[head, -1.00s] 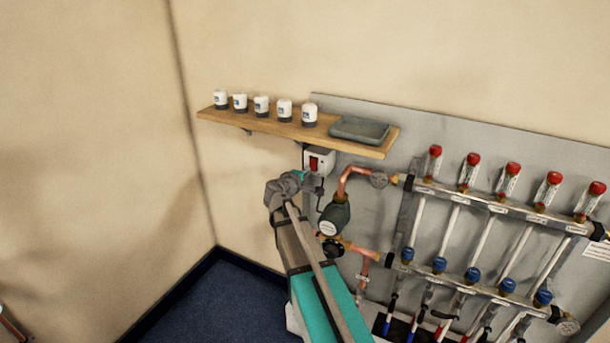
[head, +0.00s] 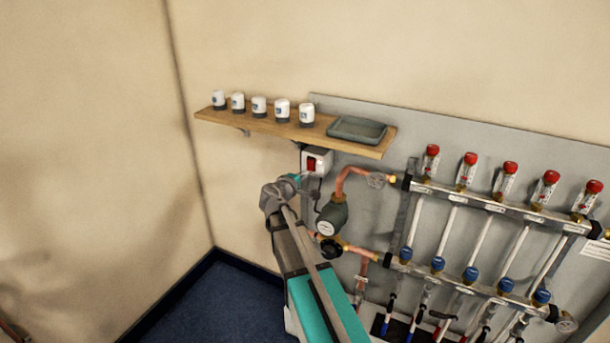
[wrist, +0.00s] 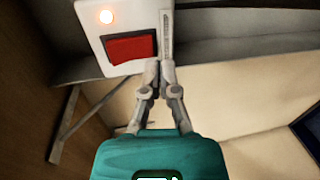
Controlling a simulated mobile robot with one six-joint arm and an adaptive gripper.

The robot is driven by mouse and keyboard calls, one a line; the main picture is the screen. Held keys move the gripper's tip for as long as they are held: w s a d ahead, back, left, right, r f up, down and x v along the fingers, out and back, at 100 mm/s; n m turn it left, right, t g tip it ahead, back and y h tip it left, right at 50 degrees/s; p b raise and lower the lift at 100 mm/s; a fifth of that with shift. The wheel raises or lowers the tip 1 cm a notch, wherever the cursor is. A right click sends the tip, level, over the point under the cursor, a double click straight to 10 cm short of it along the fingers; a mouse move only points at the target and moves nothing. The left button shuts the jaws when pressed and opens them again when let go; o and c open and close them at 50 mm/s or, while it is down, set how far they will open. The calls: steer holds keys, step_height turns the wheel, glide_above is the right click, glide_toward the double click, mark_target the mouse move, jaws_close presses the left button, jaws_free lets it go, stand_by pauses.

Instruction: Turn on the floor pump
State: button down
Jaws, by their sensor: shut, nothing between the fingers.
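A white switch box (head: 325,155) with a red rocker switch (head: 311,164) is mounted on the grey panel just below the shelf. In the wrist view the red rocker (wrist: 130,48) fills the middle of the box, and a small round lamp (wrist: 106,17) above it glows orange-white. The dark green pump (head: 333,216) sits in the copper pipework below the box. My gripper (wrist: 160,66) is shut and empty. Its fingertips show at the rocker's lower right corner in the wrist view; I cannot tell whether they touch the box.
A wooden shelf (head: 270,127) with several white caps and a grey tray (head: 356,130) juts out above the box. Copper pipe (head: 347,178) and the manifold (head: 470,197) with red-topped gauges lie to the right. The wall on the left is bare.

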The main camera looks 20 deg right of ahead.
steer(key=s+a+f+b, duration=0.1)
steer(key=s+a+f, duration=0.1)
steer(key=s+a, duration=0.5)
steer(key=a, duration=0.2)
steer(key=shift+s+a+b, duration=0.15)
steer(key=shift+a+b, duration=0.15)
steer(key=shift+b, duration=0.1)
steer(key=s+a+f+m+g+y, duration=0.2)
steer(key=s+f+m+g+y, duration=0.35)
steer(key=s+f, duration=0.45)
steer(key=s+a+f+m+g+y, duration=0.2)
steer(key=s+a+f+g+y, duration=0.3)
steer(key=s+a+y, duration=0.35)
step_height(320, 180, up, 22)
steer(key=a+h+p, duration=0.1)
steer(key=p, duration=2.1)
steer(key=shift+s+a, duration=0.2)
steer(key=shift+a, duration=0.15)
